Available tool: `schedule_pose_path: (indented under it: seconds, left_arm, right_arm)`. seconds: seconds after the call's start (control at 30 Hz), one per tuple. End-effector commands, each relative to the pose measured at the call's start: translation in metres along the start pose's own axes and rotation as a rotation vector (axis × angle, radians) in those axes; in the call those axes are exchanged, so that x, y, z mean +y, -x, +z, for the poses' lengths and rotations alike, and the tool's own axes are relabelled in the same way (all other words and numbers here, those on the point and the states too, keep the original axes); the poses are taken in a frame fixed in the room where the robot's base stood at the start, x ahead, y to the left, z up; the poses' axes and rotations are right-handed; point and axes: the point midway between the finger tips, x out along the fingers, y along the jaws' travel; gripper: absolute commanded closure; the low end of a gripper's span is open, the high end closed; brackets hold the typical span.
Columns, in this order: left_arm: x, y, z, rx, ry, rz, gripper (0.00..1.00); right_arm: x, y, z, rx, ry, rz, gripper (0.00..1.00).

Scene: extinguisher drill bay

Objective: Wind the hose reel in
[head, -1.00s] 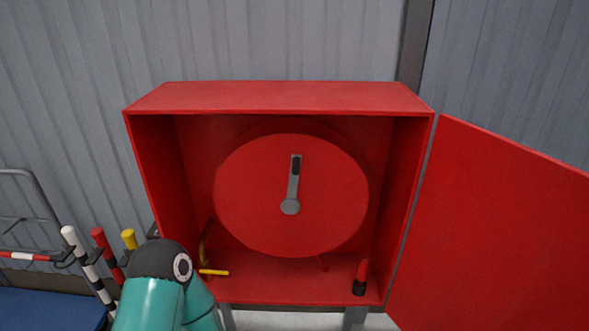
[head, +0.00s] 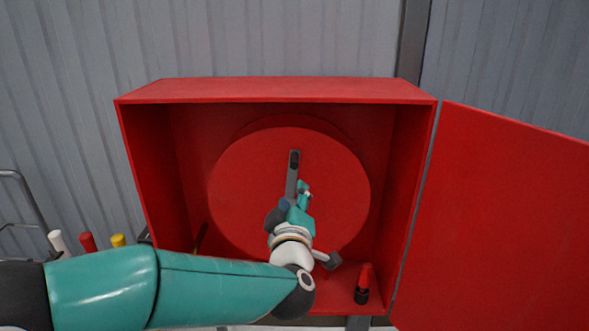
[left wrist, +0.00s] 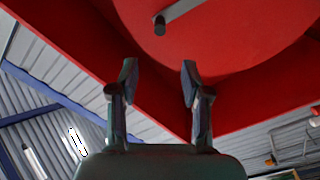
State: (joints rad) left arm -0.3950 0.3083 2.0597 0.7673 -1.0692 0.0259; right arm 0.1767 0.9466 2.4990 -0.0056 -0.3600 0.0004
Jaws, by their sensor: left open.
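The hose reel (head: 240,190) is a red disc inside an open red cabinet. Its grey crank arm (head: 292,178) points up, with a dark knob (head: 294,158) at the top end. The hub is hidden behind my left arm. My left gripper (head: 304,188) is in front of the disc, below the knob in the head view. In the left wrist view, the left gripper (left wrist: 159,76) is open and empty. The knob (left wrist: 160,25) lies beyond the fingertips, about in line with the gap and apart from them. My right gripper is not in view.
The cabinet (head: 275,90) has side walls and a top around the reel. Its door (head: 500,210) stands open to the right. A red and black nozzle (head: 362,283) stands on the cabinet floor. White, red and yellow post tops (head: 88,242) are at lower left.

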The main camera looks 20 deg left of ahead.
Motion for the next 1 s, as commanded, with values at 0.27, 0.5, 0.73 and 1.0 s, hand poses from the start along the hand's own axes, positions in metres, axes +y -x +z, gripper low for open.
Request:
schedule_pose_path:
  seconds: [0.27,0.5,0.73,1.0]
  left_arm:
    - [0.001,-0.041,-0.002,0.0,0.0,-0.004,0.53]
    - [0.002,-0.093,-0.002,-0.001,-0.001,-0.004,0.53]
    - [0.001,-0.138,-0.001,-0.002,-0.002,-0.002,0.53]
    - [0.0,-0.162,0.001,-0.003,-0.002,-0.001,0.53]
  right_arm:
    - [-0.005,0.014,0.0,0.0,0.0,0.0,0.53]
    - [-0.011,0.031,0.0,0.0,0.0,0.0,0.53]
    - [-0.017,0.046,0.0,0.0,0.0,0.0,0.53]
    - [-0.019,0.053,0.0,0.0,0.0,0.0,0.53]
